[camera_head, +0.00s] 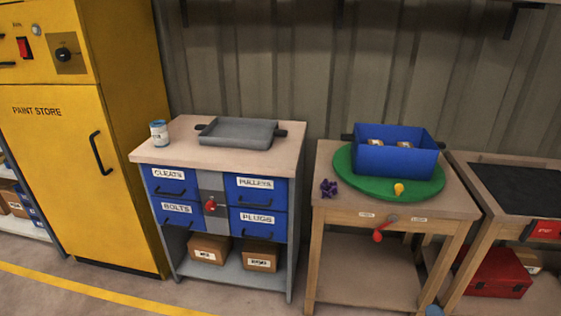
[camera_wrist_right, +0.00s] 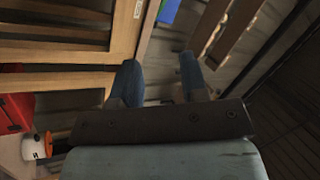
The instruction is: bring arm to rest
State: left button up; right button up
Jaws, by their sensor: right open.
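My right gripper (camera_wrist_right: 160,72) shows in the right wrist view, with its two blue fingers apart and nothing between them. The fingers point towards wooden framing and the grey floor. In the head view only a small blue piece (camera_head: 433,311) shows at the bottom edge, in front of the wooden table; it looks like part of my right gripper. My left gripper is in neither view.
A wooden table (camera_head: 335,205) bears a green turntable (camera_head: 385,192) with a blue bin (camera_head: 390,160). Left of it stand a drawer cabinet (camera_head: 160,156) with a grey tray (camera_head: 238,134) and a yellow paint store (camera_head: 50,150). A red toolbox (camera_head: 498,275) sits low at right.

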jog(key=w+d+r+n+y, duration=0.1)
jog(key=d+r+n+y, duration=0.3)
jog(key=d, duration=0.5)
jog(key=s+a+r+n+g+y, duration=0.25)
jog(key=a+n, duration=0.25)
jog(key=a, duration=0.6)
jog(key=s+a+r+n+g+y, duration=0.2)
jog(key=s+a+r+n+g, duration=0.15)
jog(key=a, duration=0.85)
jog(key=s+a+r+n+g+y, duration=0.25)
jog(key=s+a+r+n, duration=0.45)
jog(key=s+a+r, duration=0.35)
jog(key=w+a+r+m+t+h, duration=0.2)
jog(key=a+r+m+t+h, duration=0.1)
jog(key=a+m, duration=0.25)
pick_arm(q)
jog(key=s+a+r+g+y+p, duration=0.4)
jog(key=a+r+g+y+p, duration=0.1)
jog(key=p, duration=3)
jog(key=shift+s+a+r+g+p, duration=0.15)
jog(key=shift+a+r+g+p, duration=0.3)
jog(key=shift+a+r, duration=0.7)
pick_arm(e)
jog(key=s+d+r+g+h, duration=0.4)
jog(key=d+r+g, duration=0.2)
jog(key=r, duration=0.1)
jog(key=shift+d+r+h, duration=0.3)
jog(key=shift+d+h, duration=0.05)
jog(key=shift+h, duration=0.05)
